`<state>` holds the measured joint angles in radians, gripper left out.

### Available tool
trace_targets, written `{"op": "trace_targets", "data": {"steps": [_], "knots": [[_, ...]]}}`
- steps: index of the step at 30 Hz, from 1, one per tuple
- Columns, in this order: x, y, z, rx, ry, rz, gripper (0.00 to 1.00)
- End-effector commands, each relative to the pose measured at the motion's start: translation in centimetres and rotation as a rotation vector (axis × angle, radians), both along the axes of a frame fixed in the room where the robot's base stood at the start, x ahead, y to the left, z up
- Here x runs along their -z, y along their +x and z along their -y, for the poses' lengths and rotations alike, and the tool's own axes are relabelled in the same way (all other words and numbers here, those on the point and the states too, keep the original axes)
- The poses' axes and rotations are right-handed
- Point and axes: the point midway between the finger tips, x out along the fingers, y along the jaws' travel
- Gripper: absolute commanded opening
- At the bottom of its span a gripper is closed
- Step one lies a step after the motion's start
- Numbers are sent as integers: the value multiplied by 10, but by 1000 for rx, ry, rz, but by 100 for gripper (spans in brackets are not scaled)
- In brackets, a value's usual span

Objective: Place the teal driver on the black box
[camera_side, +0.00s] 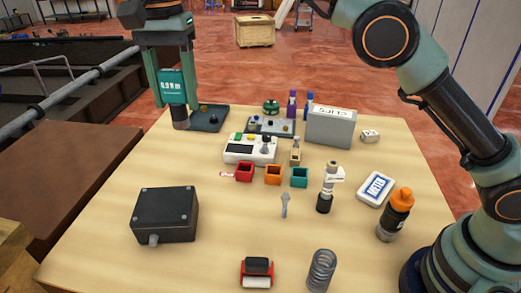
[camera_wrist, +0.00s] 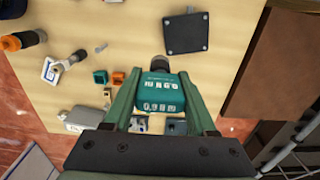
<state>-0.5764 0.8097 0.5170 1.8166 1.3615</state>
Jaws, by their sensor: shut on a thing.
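My gripper (camera_side: 171,76) is at the back left of the table, pointing down. It is shut on the teal driver (camera_side: 173,88), a teal block with white lettering and a dark lower end. The driver also shows between the two fingers in the wrist view (camera_wrist: 161,92). Its dark end is near a dark plate; whether it touches anything there I cannot tell. The black box (camera_side: 165,214) lies at the table's front left with screws at its corners and a short stub on its near side. It shows at the top of the wrist view (camera_wrist: 186,33), apart from the driver.
A dark plate with knobs (camera_side: 208,118) is beside the driver. A white device (camera_side: 250,149), red, orange and teal cups (camera_side: 273,175), a grey case (camera_side: 331,127) and an orange-capped bottle (camera_side: 396,214) stand to the right. A spring (camera_side: 321,270) stands in front. Table around the black box is clear.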

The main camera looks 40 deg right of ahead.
Motion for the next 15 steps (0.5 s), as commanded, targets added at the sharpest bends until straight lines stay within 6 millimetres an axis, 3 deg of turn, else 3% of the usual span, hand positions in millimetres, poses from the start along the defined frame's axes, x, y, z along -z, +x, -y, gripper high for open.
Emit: {"op": "trace_targets", "data": {"steps": [1,6,15], "knots": [[-1,-6,-14,-6,1,1,0],[-4,-22,-41,-3,2,2,0],[3,-28,-51,1,1,1,0]]}}
